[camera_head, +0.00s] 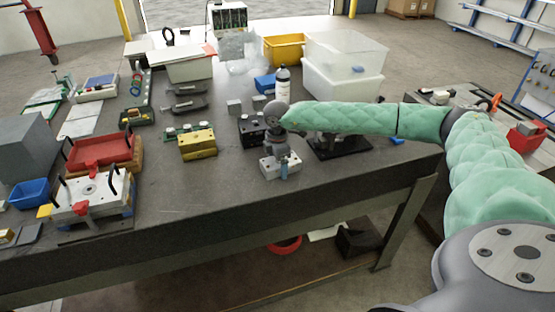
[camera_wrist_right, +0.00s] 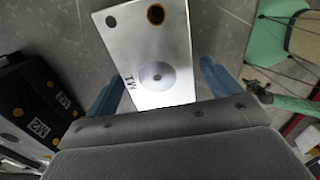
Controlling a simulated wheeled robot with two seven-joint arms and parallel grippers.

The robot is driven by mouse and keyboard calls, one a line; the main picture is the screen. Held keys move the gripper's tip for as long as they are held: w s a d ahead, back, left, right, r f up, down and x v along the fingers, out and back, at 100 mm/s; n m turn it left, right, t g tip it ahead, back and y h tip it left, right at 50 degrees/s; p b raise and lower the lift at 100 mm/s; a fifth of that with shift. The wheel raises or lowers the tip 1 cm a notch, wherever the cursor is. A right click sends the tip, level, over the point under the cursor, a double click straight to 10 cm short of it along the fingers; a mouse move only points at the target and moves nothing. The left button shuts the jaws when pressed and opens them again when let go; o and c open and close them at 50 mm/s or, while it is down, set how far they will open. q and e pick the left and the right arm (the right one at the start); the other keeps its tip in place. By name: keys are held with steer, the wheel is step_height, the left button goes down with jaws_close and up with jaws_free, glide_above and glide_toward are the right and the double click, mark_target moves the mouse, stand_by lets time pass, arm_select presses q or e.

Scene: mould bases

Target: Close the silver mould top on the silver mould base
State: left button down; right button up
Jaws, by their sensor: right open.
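A silver mould block (camera_head: 267,170) lies near the front edge of the bench, under my right gripper (camera_head: 281,160). In the right wrist view this silver block (camera_wrist_right: 150,45) is marked M1, with a round disc and a brass-ringed hole. I cannot tell whether it is the mould top or the base, and no second matching silver half is clear. My right gripper (camera_wrist_right: 160,88) is open, its blue fingers on either side of the block's near end. Gaps show beside both fingers. My left gripper is out of view.
A black mould marked M2 (camera_wrist_right: 35,100) is beside the silver block in the wrist view. A yellow mould (camera_head: 197,144) stands left of my right gripper. A bottle (camera_head: 283,84) and clear bins (camera_head: 343,80) are behind.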

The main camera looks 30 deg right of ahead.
steer(key=shift+r, duration=0.1)
steer(key=c, duration=1.7)
steer(key=shift+w, duration=0.1)
steer(key=shift+r, duration=0.15)
steer(key=shift+r, duration=0.5)
steer(key=shift+r, duration=0.35)
steer(key=shift+r+p, duration=0.3)
steer(key=shift+r, duration=0.05)
steer(key=shift+r, duration=0.15)
